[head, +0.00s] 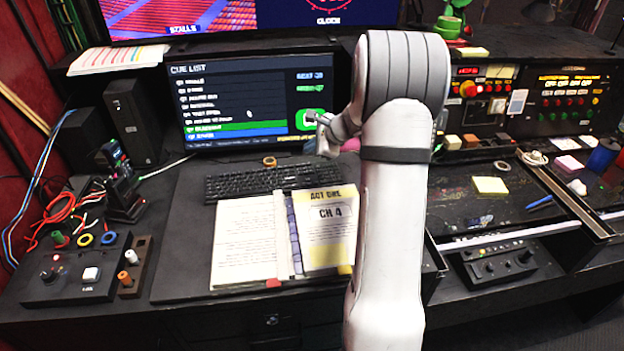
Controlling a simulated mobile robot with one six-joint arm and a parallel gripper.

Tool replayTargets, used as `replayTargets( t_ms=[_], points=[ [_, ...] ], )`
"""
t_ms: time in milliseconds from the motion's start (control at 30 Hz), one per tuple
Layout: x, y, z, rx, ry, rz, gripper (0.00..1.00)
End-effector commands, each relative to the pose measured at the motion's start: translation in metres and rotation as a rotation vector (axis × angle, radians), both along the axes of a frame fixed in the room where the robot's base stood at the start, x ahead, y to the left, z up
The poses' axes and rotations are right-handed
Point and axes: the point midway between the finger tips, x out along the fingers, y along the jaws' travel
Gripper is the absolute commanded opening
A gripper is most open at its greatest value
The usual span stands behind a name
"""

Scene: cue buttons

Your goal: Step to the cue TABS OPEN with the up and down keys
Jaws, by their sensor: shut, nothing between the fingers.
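The cue list monitor (250,105) stands at the back of the desk. Its list has several rows; a row that seems to read TABS OPEN is around the middle. A green bar lies on a lower row that looks like BLACKOUT, with a blue bar on the row below. The black keyboard (250,182) lies in front of the monitor; its up and down keys are too small to make out. My gripper (310,118) is shut and empty, in front of the monitor's lower right, over the green screen button.
An open script binder (245,240) lies in front of the keyboard. A small tape roll (269,162) sits behind the keyboard. A button box (75,268) and cables are at left; control panels (570,95) are at right. My arm covers the middle.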

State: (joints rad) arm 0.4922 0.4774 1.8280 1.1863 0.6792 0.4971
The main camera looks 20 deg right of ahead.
Motion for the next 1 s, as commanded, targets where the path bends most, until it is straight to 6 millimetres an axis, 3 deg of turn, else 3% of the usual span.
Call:
replayTargets(
  t_ms=[267, 700, 1000],
  points=[
    [-0.001, -0.001, -0.019, 0.001, 0.001, -0.002, 0.00],
    [-0.001, -0.002, -0.081, 0.000, 0.001, -0.003, 0.00],
    [-0.001, -0.002, -0.088, 0.000, 0.000, -0.003, 0.00]
  ],
)
